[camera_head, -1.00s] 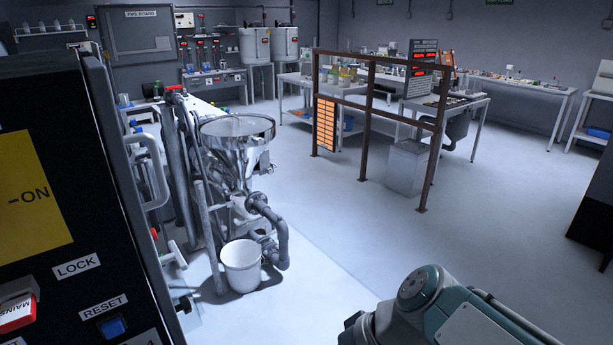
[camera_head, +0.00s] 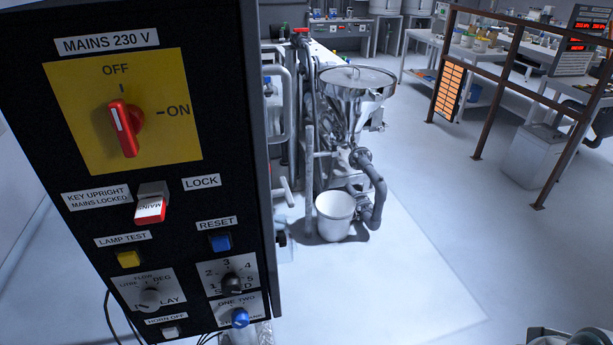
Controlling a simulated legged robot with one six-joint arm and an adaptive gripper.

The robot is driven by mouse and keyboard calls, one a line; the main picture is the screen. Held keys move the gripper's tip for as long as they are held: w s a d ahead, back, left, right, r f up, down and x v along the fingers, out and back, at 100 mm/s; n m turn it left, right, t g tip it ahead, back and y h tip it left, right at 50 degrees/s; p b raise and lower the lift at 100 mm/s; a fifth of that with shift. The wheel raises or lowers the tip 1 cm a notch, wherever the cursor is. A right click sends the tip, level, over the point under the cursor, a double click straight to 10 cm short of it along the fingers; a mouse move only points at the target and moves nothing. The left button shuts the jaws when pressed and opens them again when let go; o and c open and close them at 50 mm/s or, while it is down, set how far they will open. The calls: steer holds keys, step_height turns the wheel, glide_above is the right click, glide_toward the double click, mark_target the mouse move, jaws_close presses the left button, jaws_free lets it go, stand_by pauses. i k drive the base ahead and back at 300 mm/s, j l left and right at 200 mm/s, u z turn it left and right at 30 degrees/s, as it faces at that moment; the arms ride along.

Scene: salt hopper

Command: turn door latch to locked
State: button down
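A black control panel (camera_head: 225,120) fills the left of the view. Its red rotary handle (camera_head: 124,128) sits on a yellow plate, with its white mark toward OFF. Below, beside a LOCK label, is a grey lock piece (camera_head: 152,191) with a red and white MAINS tag (camera_head: 150,210). A label to its left reads KEY UPRIGHT MAINS LOCKED. I cannot make out any part marked as a door latch. Only a piece of my arm shows at the bottom right corner. My gripper is out of view.
The panel also carries a blue RESET button (camera_head: 220,242), a yellow LAMP TEST button (camera_head: 128,259) and several knobs. Right of it stand a steel hopper (camera_head: 352,105) and a white bucket (camera_head: 335,212). A brown rail frame (camera_head: 510,50) stands farther right. The floor (camera_head: 420,260) between is clear.

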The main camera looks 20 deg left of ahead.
mark_target(285, 190)
steer(key=i+l+u, duration=0.45)
steer(key=u, duration=0.45)
steer(key=i+l+u, duration=0.1)
steer(key=u, duration=0.3)
steer(key=l+u, duration=0.1)
steer(key=u, duration=0.35)
steer(key=l+u, duration=0.1)
steer(key=u, duration=0.3)
steer(key=i+l+z, duration=0.1)
steer(key=z, duration=0.15)
